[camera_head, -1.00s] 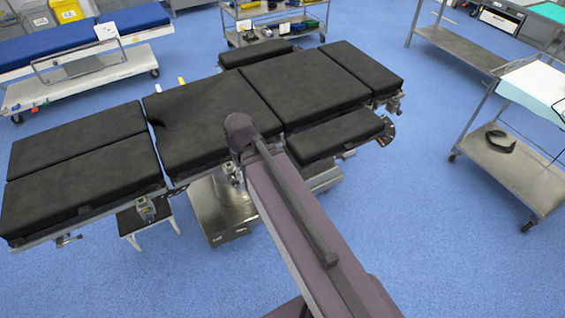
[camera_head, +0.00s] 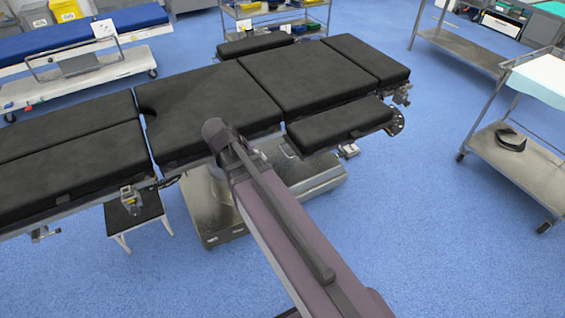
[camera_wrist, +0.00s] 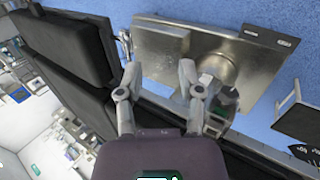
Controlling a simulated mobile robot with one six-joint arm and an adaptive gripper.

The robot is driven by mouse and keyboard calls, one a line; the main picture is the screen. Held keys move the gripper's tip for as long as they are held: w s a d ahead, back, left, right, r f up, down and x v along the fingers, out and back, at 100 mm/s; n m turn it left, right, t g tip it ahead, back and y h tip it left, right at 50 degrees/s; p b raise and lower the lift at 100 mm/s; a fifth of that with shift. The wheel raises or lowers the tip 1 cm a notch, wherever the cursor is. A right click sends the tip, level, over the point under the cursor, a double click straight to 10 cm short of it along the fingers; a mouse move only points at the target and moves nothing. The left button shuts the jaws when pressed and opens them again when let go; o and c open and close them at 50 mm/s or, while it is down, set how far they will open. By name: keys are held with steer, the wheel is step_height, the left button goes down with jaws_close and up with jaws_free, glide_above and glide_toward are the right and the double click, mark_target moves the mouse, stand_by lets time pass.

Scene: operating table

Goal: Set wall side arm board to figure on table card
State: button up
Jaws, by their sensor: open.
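The operating table (camera_head: 205,100) has black pads. One arm board (camera_head: 340,122) sticks out on its near side, roughly level, with a round toothed joint (camera_head: 396,122) at its right end. Another arm board (camera_head: 255,44) lies along the far side. I cannot tell which is the wall side one. Small white cards stand on the blue trolley (camera_head: 104,28) and on the back cart (camera_head: 244,26); their figures are too small to read. My gripper (camera_wrist: 159,78) is open and empty in the wrist view, above the table's edge and metal base. In the head view my arm hides it.
The table's metal base (camera_head: 215,215) and a small black-topped stool (camera_head: 134,210) stand below the near edge. A steel cart (camera_head: 530,165) stands at the right, holding a dark curved object (camera_head: 511,140). Blue floor is free between the table and this cart.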

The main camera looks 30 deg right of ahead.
mark_target(283, 150)
steer(key=w+f+h+b, duration=0.6)
steer(key=w+h+b, duration=0.2)
steer(key=b, duration=0.8)
steer(key=shift+d+f+t+h+b, duration=0.15)
steer(key=shift+f+t+h+b, duration=0.25)
steer(key=shift+h, duration=0.1)
steer(key=shift+d, duration=0.1)
steer(key=shift+b+x, duration=1.45)
steer(key=shift+x, duration=5.35)
